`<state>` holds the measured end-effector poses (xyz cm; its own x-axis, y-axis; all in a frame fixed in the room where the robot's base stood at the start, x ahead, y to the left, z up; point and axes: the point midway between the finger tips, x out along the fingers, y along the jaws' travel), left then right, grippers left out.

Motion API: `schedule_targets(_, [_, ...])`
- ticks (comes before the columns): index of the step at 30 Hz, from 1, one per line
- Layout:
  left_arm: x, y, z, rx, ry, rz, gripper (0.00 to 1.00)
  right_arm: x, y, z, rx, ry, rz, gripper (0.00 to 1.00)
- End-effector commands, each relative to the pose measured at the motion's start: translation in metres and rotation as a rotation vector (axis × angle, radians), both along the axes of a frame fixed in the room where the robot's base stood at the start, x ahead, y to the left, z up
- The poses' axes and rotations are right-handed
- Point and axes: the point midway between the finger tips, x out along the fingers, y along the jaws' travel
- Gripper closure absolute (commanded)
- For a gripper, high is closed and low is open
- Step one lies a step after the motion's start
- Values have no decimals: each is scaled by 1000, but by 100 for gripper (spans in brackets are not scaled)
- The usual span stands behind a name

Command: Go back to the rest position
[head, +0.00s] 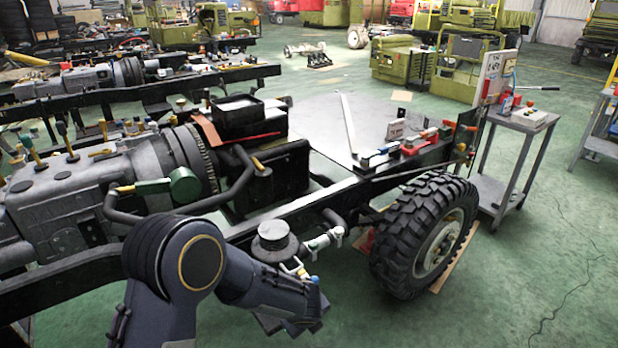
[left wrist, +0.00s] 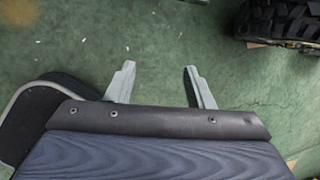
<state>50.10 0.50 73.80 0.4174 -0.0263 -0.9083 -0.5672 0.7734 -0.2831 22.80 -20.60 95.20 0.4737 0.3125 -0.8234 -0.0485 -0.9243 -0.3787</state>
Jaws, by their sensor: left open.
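My left arm enters the head view at the bottom and bends over to the right in front of the chassis frame (head: 290,212). Its gripper end (head: 290,322) is low at the bottom edge, mostly hidden by my own arm links. In the left wrist view the left gripper (left wrist: 160,82) is open. Its two pale fingers stand apart with only green floor between them, and nothing is held. My right gripper is in neither view.
The big black tire (head: 425,236) stands right of my left arm; it also shows at top right in the left wrist view (left wrist: 283,18). A round metal canister (head: 273,240) is close behind the arm. A small grey cart (head: 515,150) stands farther right.

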Motion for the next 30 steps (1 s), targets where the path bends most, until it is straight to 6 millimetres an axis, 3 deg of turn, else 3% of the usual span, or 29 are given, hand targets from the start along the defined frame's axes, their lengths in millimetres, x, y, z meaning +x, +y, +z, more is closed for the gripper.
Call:
schedule_targets(8, [1, 37, 43, -82, -2, 222, 52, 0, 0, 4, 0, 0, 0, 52])
schedule_targets(17, [-19, 102, 109, -244, 11, 627, 52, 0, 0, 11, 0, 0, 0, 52])
schedule_targets(20, [-38, 133, 139, -335, 22, 833, 52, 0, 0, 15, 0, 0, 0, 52])
schedule_targets(23, [-69, 167, 171, -459, 45, 1093, 52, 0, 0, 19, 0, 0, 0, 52])
schedule_targets(27, [-123, 202, 207, -655, 98, 1458, 52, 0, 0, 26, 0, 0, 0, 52])
schedule_targets(30, [-164, 216, 226, -803, 151, 1700, 52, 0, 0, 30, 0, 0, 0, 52])
